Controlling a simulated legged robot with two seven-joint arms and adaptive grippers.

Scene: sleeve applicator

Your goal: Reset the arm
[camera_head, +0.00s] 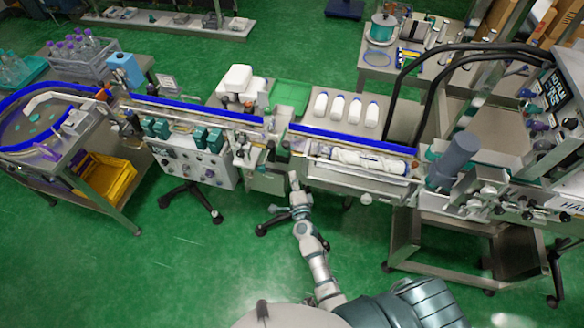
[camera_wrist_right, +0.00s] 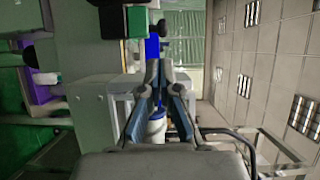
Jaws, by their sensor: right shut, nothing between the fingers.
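My right arm reaches up from the bottom middle of the head view. Its gripper (camera_head: 294,181) is in front of the conveyor line, near the gap between its two sections. In the right wrist view the fingers (camera_wrist_right: 160,68) are close together with nothing between them. A white bottle-like thing (camera_wrist_right: 156,126) shows behind the fingers, apart from them as far as I can tell. My left gripper is not in view.
The conveyor section (camera_head: 348,135) with a blue rail stands beyond my right gripper. The sleeve machine (camera_head: 458,155) stands at the right, a yellow bin (camera_head: 108,176) at the left. The green floor (camera_head: 190,270) in front is mostly clear.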

